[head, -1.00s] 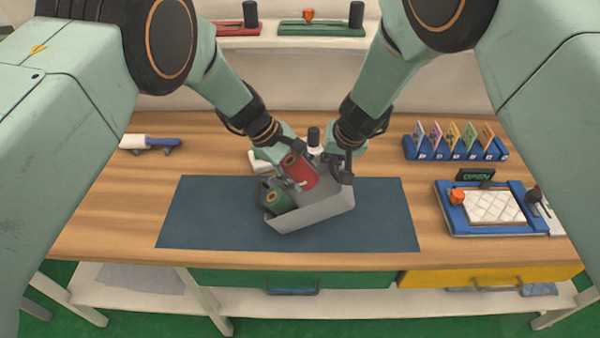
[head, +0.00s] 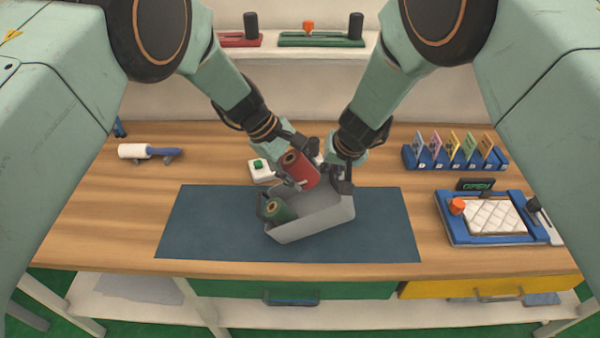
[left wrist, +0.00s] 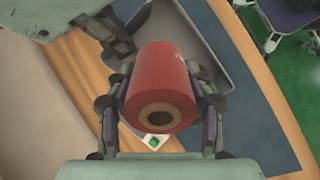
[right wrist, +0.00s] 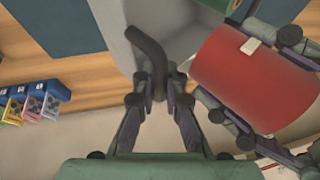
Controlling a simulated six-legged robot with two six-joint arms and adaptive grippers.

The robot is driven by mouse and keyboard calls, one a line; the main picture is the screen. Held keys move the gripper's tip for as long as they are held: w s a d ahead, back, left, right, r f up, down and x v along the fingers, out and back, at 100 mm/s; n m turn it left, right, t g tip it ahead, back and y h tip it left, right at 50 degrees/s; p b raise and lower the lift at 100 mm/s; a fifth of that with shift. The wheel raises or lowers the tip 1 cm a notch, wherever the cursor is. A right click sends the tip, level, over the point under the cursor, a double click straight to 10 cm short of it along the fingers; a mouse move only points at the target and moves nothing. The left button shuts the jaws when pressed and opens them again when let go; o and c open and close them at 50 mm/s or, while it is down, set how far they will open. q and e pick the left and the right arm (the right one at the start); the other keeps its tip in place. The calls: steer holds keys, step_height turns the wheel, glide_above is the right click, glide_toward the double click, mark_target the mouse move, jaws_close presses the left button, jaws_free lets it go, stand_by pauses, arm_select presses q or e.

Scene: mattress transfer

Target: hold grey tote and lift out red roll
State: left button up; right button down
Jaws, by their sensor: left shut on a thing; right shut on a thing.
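The red roll (head: 301,170) is in my left gripper (head: 297,182), tilted, above the grey tote (head: 312,222). In the left wrist view the roll (left wrist: 160,85) sits between both fingers, its hollow end facing the camera. The tote stands slightly turned on the blue mat. A green roll (head: 277,210) lies in its left end. My right gripper (head: 340,182) is shut at the tote's back right side. In the right wrist view its fingers close on a dark curved handle (right wrist: 149,48) by the tote wall (right wrist: 175,25).
The blue mat (head: 200,225) has free room around the tote. A white box with a green button (head: 260,169) stands behind it. A blue card rack (head: 455,158) and a blue tray with a white pad (head: 495,217) are at the right. A white roller (head: 135,151) lies at the left.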

arm_select(q)
steer(key=shift+r, duration=2.9)
arm_select(e)
steer(key=c, duration=1.3)
jaws_free()
steer(key=shift+c, duration=0.2)
steer(key=shift+r, duration=0.1)
